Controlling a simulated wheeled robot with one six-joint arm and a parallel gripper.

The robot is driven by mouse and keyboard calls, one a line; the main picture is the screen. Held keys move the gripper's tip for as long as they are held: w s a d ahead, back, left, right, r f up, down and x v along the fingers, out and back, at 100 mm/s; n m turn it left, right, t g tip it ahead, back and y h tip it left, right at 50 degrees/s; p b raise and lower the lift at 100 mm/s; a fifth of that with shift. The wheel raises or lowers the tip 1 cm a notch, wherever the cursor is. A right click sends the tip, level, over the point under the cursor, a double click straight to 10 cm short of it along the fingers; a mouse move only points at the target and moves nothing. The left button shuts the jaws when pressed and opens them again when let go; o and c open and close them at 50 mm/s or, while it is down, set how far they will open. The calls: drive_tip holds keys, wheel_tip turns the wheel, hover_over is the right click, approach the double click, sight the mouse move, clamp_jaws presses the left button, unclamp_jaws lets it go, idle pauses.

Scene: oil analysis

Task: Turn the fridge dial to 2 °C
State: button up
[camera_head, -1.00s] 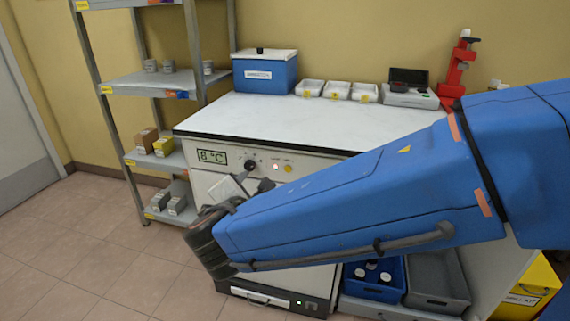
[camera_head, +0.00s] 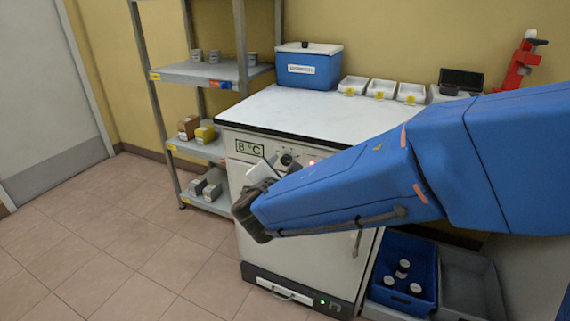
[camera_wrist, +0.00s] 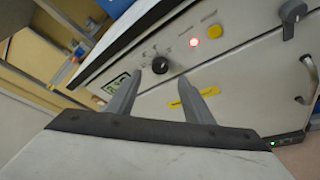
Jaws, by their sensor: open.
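The fridge (camera_head: 305,230) is a white cabinet under the worktop, and its display (camera_head: 249,149) reads 8 °C. The black dial (camera_head: 287,159) sits on the upper front panel, right of the display; my gripper is just below it. In the wrist view the dial (camera_wrist: 160,65) shows ahead, between and beyond the two grey fingertips, with marks around it. My gripper (camera_wrist: 232,87) is open and empty, apart from the dial. In the head view my blue arm and wrist hide part of the front panel, and the fingers (camera_head: 273,167) show only partly.
A lit red lamp (camera_wrist: 193,42) and a yellow button (camera_wrist: 211,32) sit right of the dial. A dark latch (camera_wrist: 292,12) and a door handle (camera_wrist: 310,70) are farther right. Shelves (camera_head: 215,150) stand to the left; blue (camera_head: 385,292) and grey crates are at lower right.

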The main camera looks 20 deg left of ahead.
sight(285, 161)
drive_tip(key=x, duration=0.7)
drive_tip(key=c, duration=1)
